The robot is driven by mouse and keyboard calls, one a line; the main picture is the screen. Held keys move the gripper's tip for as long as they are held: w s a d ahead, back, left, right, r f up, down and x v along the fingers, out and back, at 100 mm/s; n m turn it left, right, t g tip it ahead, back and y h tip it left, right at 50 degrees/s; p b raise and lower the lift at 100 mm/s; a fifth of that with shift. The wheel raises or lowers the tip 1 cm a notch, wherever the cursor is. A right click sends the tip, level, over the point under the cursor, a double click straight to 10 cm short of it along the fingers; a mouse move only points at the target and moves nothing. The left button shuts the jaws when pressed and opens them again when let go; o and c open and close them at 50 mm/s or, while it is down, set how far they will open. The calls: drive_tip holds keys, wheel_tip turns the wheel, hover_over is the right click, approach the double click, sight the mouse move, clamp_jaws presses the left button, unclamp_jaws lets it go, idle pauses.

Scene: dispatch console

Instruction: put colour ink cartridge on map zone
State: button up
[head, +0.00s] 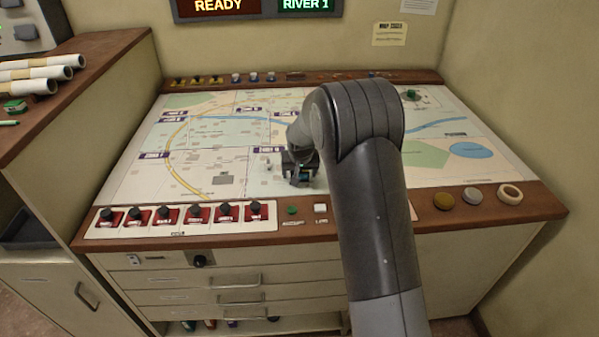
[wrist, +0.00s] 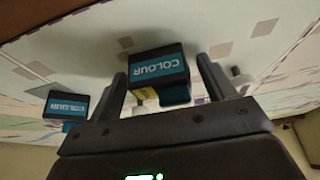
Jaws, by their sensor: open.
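Two dark, teal-sided cartridges labelled COLOUR show in the wrist view. One colour ink cartridge (wrist: 158,66) lies between the open fingers of my gripper (wrist: 162,82); I cannot tell whether either finger touches it. The second colour ink cartridge (wrist: 67,105) is outside the fingers, to the left. In the head view my gripper (head: 301,168) is low over the lower middle of the map (head: 135,180), and the arm and gripper hide much around it. The map has several purple zone labels, among them one at the left (head: 154,155).
A row of red-based switches (head: 196,215) lines the console's front edge, with round discs (head: 473,195) and a ring (head: 510,193) at the right. Small items stand along the back ledge (head: 300,77). Paper rolls (head: 45,73) lie on the left cabinet. The map's left part is mostly clear.

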drive_tip(key=shift+r, duration=0.1)
drive_tip(key=s+d+r, duration=0.2)
drive_tip(key=s+r, duration=0.5)
drive_tip(key=r, duration=0.2)
drive_tip(key=s+d+r, duration=0.1)
drive_tip(key=s+r, duration=0.5)
drive_tip(key=r, duration=0.4)
drive_tip(key=s+d+r, duration=0.1)
drive_tip(key=s+d, duration=0.1)
drive_tip(key=s, duration=1.3)
drive_tip(key=s+d+r+t, duration=0.1)
drive_tip(key=s+d+r, duration=0.1)
drive_tip(key=s, duration=1.3)
drive_tip(key=shift+s+d+r, duration=0.15)
drive_tip(key=shift+s+d, duration=0.1)
drive_tip(key=shift+d, duration=0.5)
drive_tip(key=shift+c, duration=0.3)
